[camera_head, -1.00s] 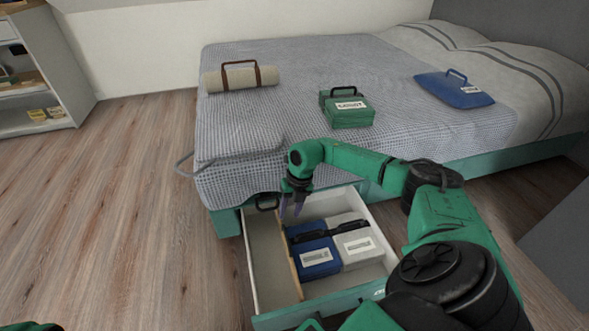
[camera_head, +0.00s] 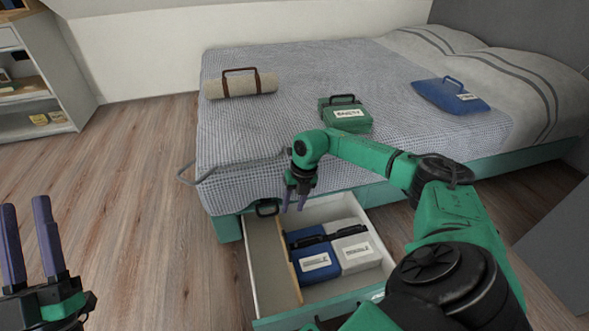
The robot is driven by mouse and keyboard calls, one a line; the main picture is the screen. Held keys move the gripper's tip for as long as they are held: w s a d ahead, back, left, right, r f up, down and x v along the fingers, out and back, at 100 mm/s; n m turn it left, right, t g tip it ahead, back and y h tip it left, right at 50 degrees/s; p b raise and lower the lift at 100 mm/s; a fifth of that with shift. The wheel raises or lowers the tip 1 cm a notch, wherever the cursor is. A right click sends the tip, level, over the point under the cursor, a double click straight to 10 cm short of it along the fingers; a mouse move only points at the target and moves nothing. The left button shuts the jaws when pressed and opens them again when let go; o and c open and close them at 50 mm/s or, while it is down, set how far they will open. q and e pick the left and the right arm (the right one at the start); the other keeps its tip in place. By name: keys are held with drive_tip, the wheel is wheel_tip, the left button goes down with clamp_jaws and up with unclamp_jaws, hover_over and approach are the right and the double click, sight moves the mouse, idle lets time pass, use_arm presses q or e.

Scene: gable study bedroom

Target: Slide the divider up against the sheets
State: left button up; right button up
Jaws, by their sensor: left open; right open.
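The divider (camera_head: 294,270) is a thin wooden board standing in the open drawer. It stands just left of the sheets, a blue labelled pack (camera_head: 317,263) and a white labelled pack (camera_head: 357,254) with dark handles. I cannot tell whether the divider touches the blue pack. My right gripper (camera_head: 294,206) is open and empty, above the far end of the divider. Its fingers point down, and I see no contact. My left gripper (camera_head: 27,202) is open and empty at the lower left, over the floor, with its fingers pointing up in the picture.
The drawer's front wall (camera_head: 330,306) and left wall (camera_head: 253,275) bound the space. The left compartment (camera_head: 268,265) is bare. On the bed lie a beige roll (camera_head: 240,87), a green case (camera_head: 345,116) and a blue case (camera_head: 450,96). A shelf (camera_head: 40,100) stands at far left.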

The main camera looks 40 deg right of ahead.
use_arm(q)
wheel_tip(320, 180, down, 7)
drive_tip(key=w+d+g+y, duration=0.1)
drive_tip(key=g, duration=0.1)
drive_tip(key=shift+n+p, duration=0.3)
drive_tip(key=shift+n, duration=0.1)
